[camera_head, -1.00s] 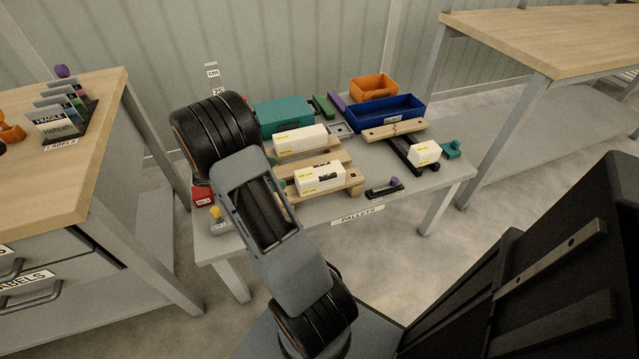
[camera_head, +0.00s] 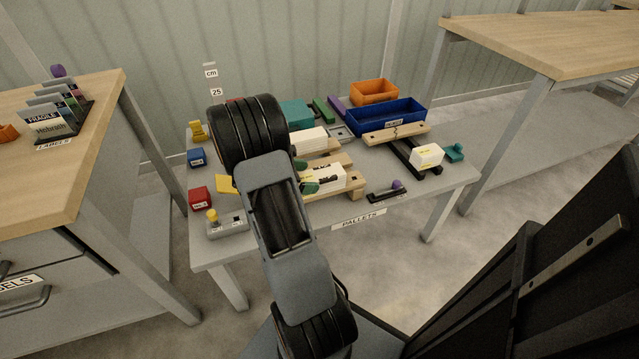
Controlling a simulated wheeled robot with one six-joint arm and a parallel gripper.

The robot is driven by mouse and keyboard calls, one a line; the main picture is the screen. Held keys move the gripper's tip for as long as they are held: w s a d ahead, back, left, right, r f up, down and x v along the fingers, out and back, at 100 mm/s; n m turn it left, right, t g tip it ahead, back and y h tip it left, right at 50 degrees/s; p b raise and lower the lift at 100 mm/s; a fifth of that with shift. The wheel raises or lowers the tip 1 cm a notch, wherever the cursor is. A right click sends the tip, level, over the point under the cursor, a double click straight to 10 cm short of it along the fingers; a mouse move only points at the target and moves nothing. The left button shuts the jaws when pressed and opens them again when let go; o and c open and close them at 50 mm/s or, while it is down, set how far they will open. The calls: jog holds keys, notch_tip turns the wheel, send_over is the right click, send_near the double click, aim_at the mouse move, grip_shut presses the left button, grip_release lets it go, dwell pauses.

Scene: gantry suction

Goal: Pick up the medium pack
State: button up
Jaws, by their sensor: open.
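Three white packs show on the pallet table. A long one (camera_head: 311,137) lies at the back, partly hidden by my arm. A second one (camera_head: 328,178), with black marks, lies on the front wooden pallet (camera_head: 354,184). A small, blocky one (camera_head: 427,155) sits at the right on a dark stand. By size, the front pack seems to be the medium one; I cannot read its label. My gripper (camera_head: 305,176) is open, its green fingertips showing at the left end of the front pack. Whether they touch it is unclear. My arm hides the rest of the gripper.
A blue bin (camera_head: 386,115) and an orange bin (camera_head: 374,91) stand at the back right. A teal box (camera_head: 296,113) is behind the packs. Red (camera_head: 200,197) and blue (camera_head: 197,157) blocks and a grey box with a yellow knob (camera_head: 226,225) are at the left.

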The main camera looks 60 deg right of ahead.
jog(key=shift+c, duration=0.3)
jog(key=c, duration=1.2)
jog(key=shift+r, duration=0.1)
